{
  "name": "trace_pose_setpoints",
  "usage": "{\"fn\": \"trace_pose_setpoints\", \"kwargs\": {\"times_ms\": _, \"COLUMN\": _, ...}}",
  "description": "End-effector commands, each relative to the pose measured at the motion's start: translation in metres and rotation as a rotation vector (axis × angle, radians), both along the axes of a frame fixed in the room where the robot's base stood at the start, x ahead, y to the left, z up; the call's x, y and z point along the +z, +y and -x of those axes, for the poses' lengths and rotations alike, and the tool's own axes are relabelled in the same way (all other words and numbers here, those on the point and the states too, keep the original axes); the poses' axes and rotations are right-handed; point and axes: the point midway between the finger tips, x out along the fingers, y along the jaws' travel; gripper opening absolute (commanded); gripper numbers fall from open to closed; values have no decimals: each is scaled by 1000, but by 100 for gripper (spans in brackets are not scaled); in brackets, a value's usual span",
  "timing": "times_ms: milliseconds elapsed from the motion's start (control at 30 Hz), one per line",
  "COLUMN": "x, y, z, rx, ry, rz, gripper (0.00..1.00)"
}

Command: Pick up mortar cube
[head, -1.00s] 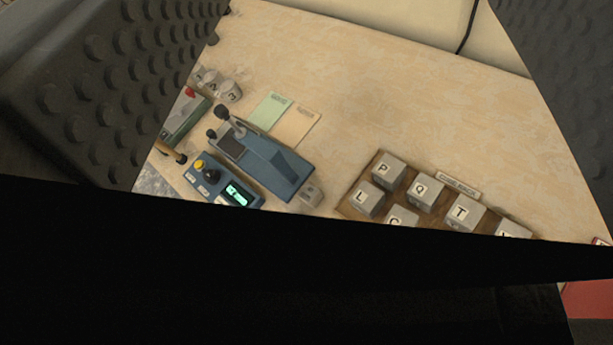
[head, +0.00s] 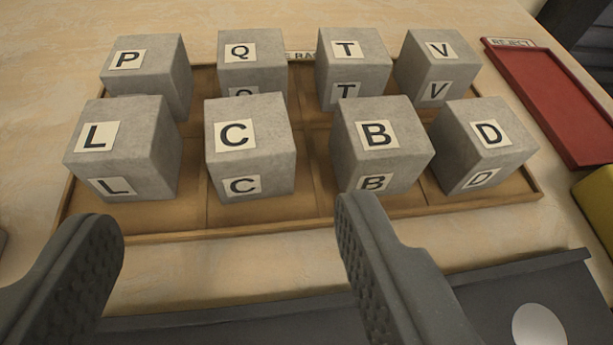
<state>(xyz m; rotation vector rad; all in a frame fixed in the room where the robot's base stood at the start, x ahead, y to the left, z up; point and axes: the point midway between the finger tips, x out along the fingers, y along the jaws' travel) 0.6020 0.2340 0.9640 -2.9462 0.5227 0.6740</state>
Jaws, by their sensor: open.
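Several grey mortar cubes with letter labels sit in two rows in a brown wooden tray (head: 150,228). The front row holds cube L (head: 158,150), cube C (head: 272,160), cube B (head: 410,145) and cube D (head: 510,155). The back row holds cube P (head: 172,75), cube Q (head: 265,72), cube T (head: 372,72) and cube V (head: 455,55). My gripper (head: 230,215) is open and empty. Its two fingers are wide apart in front of the tray, with cube C roughly between them in the picture. No contact with a cube is clear.
A red tray marked REJECT (head: 550,100) lies to the right on the pale wooden table (head: 50,60). A yellow object (head: 598,200) is at the right edge. A dark flat surface with a pale disc (head: 538,325) is in the foreground. The table left of the tray is mostly clear.

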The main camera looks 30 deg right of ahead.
Motion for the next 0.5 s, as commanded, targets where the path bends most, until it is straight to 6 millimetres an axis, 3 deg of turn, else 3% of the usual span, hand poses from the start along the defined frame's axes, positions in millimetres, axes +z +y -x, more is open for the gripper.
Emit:
{"fn": "trace_pose_setpoints", "kwargs": {"times_ms": 300, "x": -26, "y": -19, "z": -48, "rx": -1, "ry": 0, "rz": 0, "gripper": 59}}
{"fn": "trace_pose_setpoints", "kwargs": {"times_ms": 500, "x": -31, "y": -22, "z": -61, "rx": 2, "ry": -1, "rz": -3, "gripper": 59}}
